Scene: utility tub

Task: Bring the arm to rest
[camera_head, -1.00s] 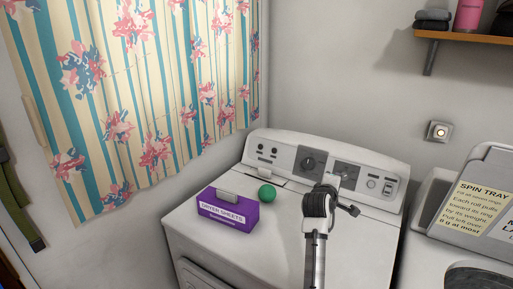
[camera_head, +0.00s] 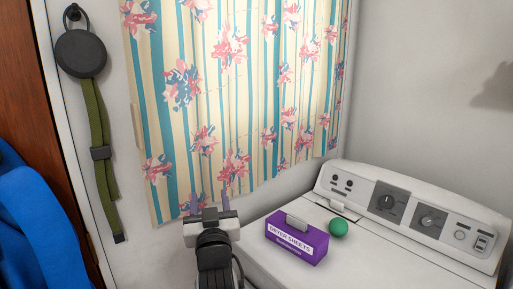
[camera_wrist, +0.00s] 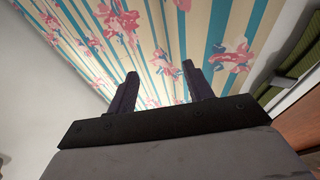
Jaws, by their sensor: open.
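My gripper (camera_head: 208,203) is raised in front of the lower edge of the floral curtain (camera_head: 235,90), left of the white machine (camera_head: 400,228). In the wrist view my gripper (camera_wrist: 158,95) shows two dark fingers set apart with nothing between them, pointing at the curtain (camera_wrist: 185,40). The jaws are open and empty. My arm comes up from the bottom of the head view and hides a little of the wall behind it.
A purple dryer sheets box (camera_head: 297,240) and a green ball (camera_head: 338,228) sit on the machine, right of my gripper. A dark round thing with a green strap (camera_head: 104,165) hangs on the left wall. Blue cloth (camera_head: 38,220) is at far left.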

